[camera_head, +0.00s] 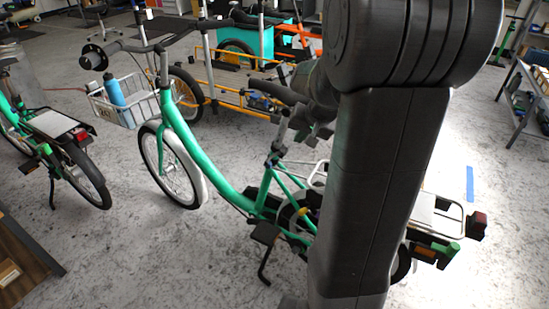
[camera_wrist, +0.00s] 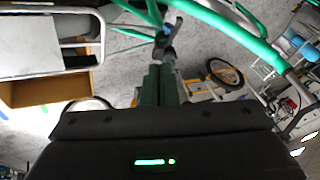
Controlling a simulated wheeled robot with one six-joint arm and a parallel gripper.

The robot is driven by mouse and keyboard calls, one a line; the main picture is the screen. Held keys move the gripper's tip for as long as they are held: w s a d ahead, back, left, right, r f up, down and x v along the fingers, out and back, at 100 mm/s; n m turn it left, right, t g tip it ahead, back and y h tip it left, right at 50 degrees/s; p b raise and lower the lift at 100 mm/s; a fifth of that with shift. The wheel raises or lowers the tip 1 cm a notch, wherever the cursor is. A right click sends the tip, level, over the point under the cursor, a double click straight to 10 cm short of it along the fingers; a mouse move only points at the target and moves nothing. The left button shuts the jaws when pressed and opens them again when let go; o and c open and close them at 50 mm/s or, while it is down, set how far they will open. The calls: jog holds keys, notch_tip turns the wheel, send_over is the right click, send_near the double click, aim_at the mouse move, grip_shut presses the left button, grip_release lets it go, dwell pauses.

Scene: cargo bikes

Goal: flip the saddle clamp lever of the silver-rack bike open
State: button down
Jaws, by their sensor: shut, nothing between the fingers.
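The green bike (camera_head: 190,150) with a silver rear rack (camera_head: 448,213) stands in the middle of the head view, partly hidden by my arm. Its dark saddle (camera_head: 277,92) sits on a seat post (camera_head: 279,135). The saddle clamp (camera_head: 272,159) is at the top of the seat tube; the wrist view shows the clamp area (camera_wrist: 167,47) just beyond my fingertips. The lever is too small to tell its position. My gripper (camera_wrist: 162,72) is shut and empty, pointing at the clamp; I cannot tell whether it touches. It also shows in the head view (camera_head: 312,134) beside the seat post.
Another green bike (camera_head: 70,165) stands at the left. A yellow-framed cargo bike (camera_head: 225,95) stands behind, with a teal box (camera_head: 245,42) farther back. A basket (camera_head: 125,105) with a blue bottle (camera_head: 114,90) is at the front of the middle bike.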

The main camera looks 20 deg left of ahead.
jog(key=s+a+r+b+x, duration=0.1)
jog(key=a+x, duration=0.1)
jog(key=x, duration=1.4)
jog(key=shift+a+b, duration=0.25)
jog(key=shift+b, duration=0.05)
jog(key=shift+s, duration=0.1)
jog(key=shift+w+a+r, duration=0.1)
jog(key=shift+a, duration=0.35)
jog(key=shift+w+a+r, duration=0.1)
jog(key=shift+a, duration=0.35)
jog(key=shift+d+f, duration=0.1)
jog(key=shift+d, duration=0.05)
